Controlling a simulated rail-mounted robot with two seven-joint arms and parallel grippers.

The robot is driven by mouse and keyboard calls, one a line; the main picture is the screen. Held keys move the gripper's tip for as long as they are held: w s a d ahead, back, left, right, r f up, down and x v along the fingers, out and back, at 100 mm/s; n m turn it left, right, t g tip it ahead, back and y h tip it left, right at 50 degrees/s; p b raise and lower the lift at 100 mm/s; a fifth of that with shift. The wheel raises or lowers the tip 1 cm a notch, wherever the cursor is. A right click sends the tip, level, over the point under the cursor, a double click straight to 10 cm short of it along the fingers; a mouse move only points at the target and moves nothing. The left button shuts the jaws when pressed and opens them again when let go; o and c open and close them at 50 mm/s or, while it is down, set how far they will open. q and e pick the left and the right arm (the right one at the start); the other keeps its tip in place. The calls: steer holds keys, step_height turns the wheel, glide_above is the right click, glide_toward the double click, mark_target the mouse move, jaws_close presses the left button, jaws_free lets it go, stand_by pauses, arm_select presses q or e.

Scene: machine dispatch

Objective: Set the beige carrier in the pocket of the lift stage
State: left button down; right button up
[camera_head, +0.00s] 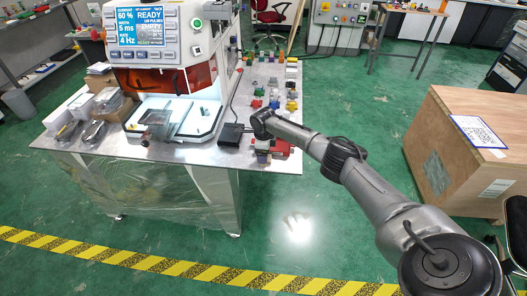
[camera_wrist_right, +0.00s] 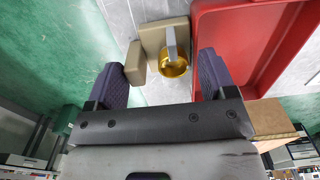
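The beige carrier (camera_wrist_right: 150,37) shows in the right wrist view as beige blocks, with a gold ring-shaped part (camera_wrist_right: 174,69) and a grey bar at it. It lies on the grey table beside a red tray. My right gripper (camera_wrist_right: 160,62) is open, with its purple fingers on either side of the carrier; contact cannot be told. In the head view my right gripper (camera_head: 263,155) is low at the table's right front, and hides the carrier. The white machine's lit bay (camera_head: 180,117) holds a light plate and a grey metal block; the lift stage's pocket cannot be made out. My left gripper is out of view.
The red tray (camera_wrist_right: 235,50) lies close to my right gripper's right finger. A black box (camera_head: 231,134) stands between the machine and my right gripper. Several coloured parts (camera_head: 272,95) cover the table's right side. A wooden crate (camera_head: 465,150) stands on the floor at right.

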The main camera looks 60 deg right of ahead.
steer(key=o, duration=0.3)
steer(key=shift+r+b, duration=0.45)
steer(key=shift+r, duration=0.05)
step_height(320, 180, up, 12)
steer(key=p, duration=0.4)
steer(key=s+a+f+n, duration=0.2)
steer(key=a+f+n, duration=0.8)
steer(key=a+f, duration=0.3)
steer(key=s+a+f+n, duration=0.3)
steer(key=s+a+n, duration=0.2)
steer(key=a, duration=0.4)
steer(key=s+a+f+n, duration=0.4)
steer(key=a+n, duration=0.1)
steer(key=a, duration=0.3)
steer(key=s+a+n+t, duration=0.2)
steer(key=s+a+n, duration=0.4)
steer(key=s+a, duration=0.15)
steer(key=s+a+r+n, duration=0.1)
steer(key=s+r+n, duration=0.2)
steer(key=s, duration=0.3)
steer(key=s+a+r+n+t, duration=0.1)
steer(key=s+r+n, duration=0.2)
steer(key=s, duration=0.4)
steer(key=shift+r+n+t, duration=0.2)
steer(key=shift+n+t, duration=0.1)
steer(key=shift+n, duration=0.2)
